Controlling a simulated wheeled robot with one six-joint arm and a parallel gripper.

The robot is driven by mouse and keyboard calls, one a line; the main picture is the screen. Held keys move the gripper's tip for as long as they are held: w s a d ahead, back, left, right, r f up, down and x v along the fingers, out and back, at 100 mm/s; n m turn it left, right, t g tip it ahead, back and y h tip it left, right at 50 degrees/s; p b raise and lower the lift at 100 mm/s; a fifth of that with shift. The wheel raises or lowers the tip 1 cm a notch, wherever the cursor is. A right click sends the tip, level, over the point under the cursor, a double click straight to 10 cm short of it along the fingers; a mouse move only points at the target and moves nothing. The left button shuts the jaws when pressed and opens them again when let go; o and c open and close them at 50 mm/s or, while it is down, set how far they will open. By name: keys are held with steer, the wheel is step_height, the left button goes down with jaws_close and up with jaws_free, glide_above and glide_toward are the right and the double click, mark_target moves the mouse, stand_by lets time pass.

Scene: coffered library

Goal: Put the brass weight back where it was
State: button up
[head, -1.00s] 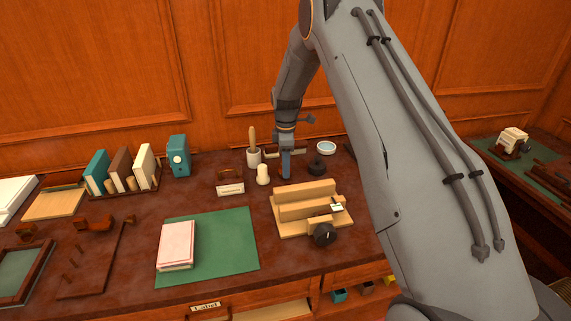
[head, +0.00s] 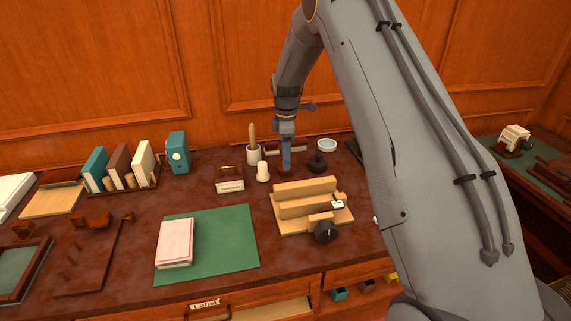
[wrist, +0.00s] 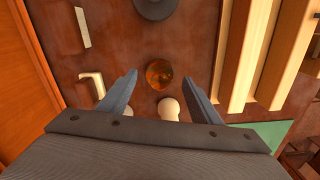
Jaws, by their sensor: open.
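The brass weight (wrist: 159,74) is a small round orange-brown piece on the dark red-brown desktop. In the wrist view it shows in the gap between the fingertips of my gripper (wrist: 161,78). The fingers are apart and neither one touches it in that view. In the head view my gripper (head: 286,168) points down at the back of the desk, between a cream cylinder and a dark knobbed piece. The weight cannot be made out clearly there, close to the fingers.
The cream cylinder (head: 263,171) and a pale cup with a wooden handle (head: 254,154) stand left of my gripper. The dark knobbed piece (head: 317,163) and a wooden press (head: 305,204) are to the right. A green mat (head: 225,240) lies in front.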

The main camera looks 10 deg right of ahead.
step_height(320, 180, up, 9)
steer(key=b, duration=0.3)
steer(key=s+f+m, duration=0.1)
steer(key=s+m, duration=0.7)
steer(key=s, duration=0.9)
steer(key=s+f+m+t, duration=0.1)
steer(key=s+m, duration=0.6)
steer(key=s, duration=1.1)
steer(key=shift+a+f+m, duration=0.15)
steer(key=shift+f+m, duration=0.25)
steer(key=shift+f, duration=0.05)
